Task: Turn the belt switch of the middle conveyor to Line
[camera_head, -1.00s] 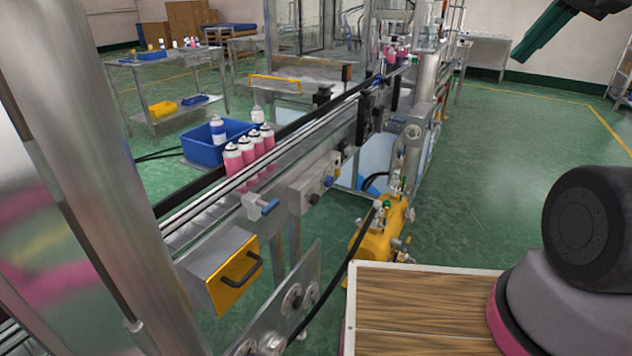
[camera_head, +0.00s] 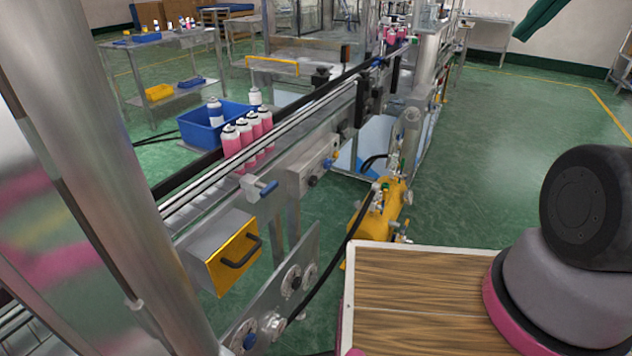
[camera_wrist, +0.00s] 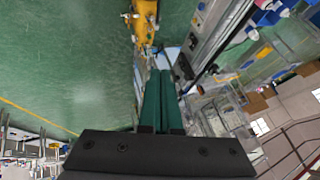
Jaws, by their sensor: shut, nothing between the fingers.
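The middle conveyor (camera_head: 200,200) runs diagonally away from the lower left in the head view. A grey control box (camera_head: 306,172) is fixed to its side, with a black knob (camera_head: 312,181), a blue knob (camera_head: 328,163) and a yellowish knob beside it. Which of these is the belt switch, and where it points, is too small to tell. My gripper (camera_wrist: 160,74) is shut and empty in the wrist view, its two green fingers side by side. A green finger (camera_head: 541,17) also shows at the top right of the head view, well apart from the box.
Pink cans (camera_head: 247,140) stand in a row on the conveyor, beside a blue bin (camera_head: 200,130). A yellow-fronted drawer (camera_head: 234,258) and a plate with round fittings (camera_head: 293,278) are nearer. A yellow compressor (camera_head: 392,193) stands on the floor. Green floor is open at the right.

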